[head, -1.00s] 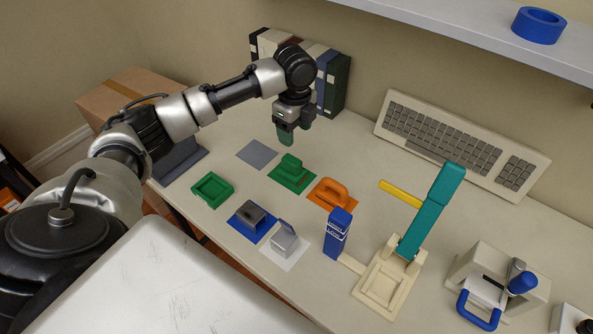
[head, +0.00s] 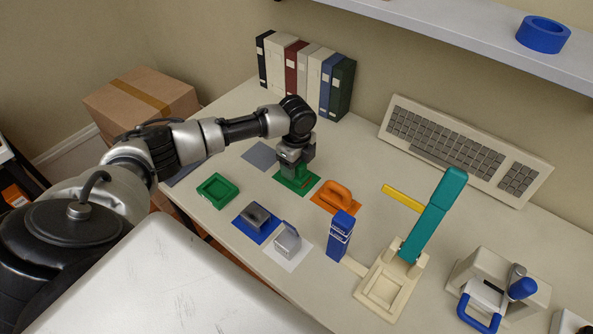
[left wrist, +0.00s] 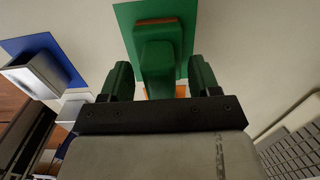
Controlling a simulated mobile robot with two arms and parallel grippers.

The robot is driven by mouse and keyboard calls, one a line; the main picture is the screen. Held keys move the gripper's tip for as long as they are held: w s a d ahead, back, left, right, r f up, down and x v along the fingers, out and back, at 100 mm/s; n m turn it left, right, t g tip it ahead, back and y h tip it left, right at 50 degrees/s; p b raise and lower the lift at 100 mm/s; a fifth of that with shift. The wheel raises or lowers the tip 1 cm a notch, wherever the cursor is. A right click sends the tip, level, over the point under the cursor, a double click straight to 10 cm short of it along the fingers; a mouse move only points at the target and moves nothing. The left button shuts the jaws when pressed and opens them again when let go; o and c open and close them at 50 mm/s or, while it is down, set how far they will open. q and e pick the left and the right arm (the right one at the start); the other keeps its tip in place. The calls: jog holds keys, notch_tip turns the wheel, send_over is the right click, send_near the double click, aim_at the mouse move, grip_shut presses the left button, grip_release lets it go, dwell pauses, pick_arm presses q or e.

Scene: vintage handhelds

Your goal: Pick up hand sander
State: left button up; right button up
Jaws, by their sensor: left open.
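A green block-shaped tool with a raised grip, which looks like the hand sander, lies on a green mat (head: 311,187) on the table. In the head view my left gripper (head: 293,176) is down over it and hides most of it. In the left wrist view the green tool (left wrist: 157,58) runs up between the two green fingers of my left gripper (left wrist: 160,78). The fingers are apart, one on each side of its grip, with a gap showing. My right gripper is not in view.
An orange handled tool (head: 334,197) lies close by on the right. Beside it are a dark-grey tool (head: 257,214), a silver tool (head: 288,241), a blue upright block (head: 340,236) and a green tray (head: 217,191). A keyboard (head: 463,148) and binders (head: 291,68) stand behind.

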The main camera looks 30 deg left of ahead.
pick_arm(q)
jog(key=c, duration=1)
jog(key=shift+c, duration=0.2)
jog(key=shift+r, duration=0.1)
jog(key=shift+r, duration=0.55)
notch_tip(320, 180, up, 3)
jog(key=shift+b, duration=0.3)
jog(key=w+d+r+b, duration=0.2)
jog(key=w+d+r, duration=0.4)
jog(key=d, duration=0.3)
jog(key=shift+w+d+r, duration=0.25)
jog(key=shift+w+r, duration=0.15)
